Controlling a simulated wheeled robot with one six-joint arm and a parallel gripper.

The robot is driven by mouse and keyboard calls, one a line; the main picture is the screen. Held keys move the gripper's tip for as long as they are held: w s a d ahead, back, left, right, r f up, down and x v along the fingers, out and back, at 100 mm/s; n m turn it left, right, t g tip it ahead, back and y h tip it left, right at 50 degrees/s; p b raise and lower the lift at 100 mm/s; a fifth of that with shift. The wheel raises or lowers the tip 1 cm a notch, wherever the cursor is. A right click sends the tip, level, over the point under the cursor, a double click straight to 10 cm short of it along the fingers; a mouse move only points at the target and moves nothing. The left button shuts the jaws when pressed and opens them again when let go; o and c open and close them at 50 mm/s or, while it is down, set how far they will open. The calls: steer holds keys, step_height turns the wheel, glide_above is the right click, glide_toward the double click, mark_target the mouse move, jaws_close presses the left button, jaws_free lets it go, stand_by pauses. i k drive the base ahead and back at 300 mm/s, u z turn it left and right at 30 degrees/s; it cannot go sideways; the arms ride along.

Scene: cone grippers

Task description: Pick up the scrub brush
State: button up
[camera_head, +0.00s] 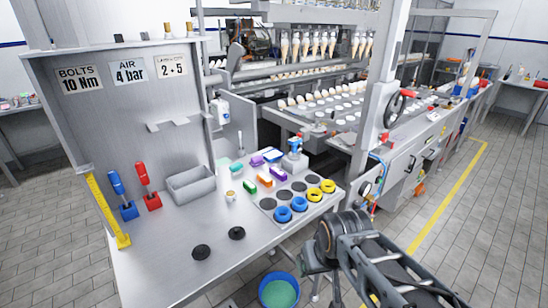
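I cannot tell for sure which thing is the scrub brush. Small coloured blocks, possibly brushes, lie on the steel bench (175,262): an orange one (264,179), a green one (249,186), a purple one (257,160) and a blue-and-white one (271,155). At the left, a blue-handled tool (115,182) and a red-handled tool (142,173) stand tilted in matching holders. My arm shows at the lower right, off the bench's front right corner. I make out no gripper fingers in this view, and nothing held.
A grey bin (191,185) stands on the bench. A tray (262,202) holds blue and yellow rings and dark discs. Two black discs lie near the front. A blue bucket (279,291) stands below. A large machine is behind. The bench's front left is mostly clear.

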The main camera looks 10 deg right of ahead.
mark_target(235, 169)
steer(key=z, duration=1.65)
steer(key=i, duration=1.05)
steer(key=u, duration=2.95)
steer(key=i, duration=0.5)
steer(key=u, duration=0.1)
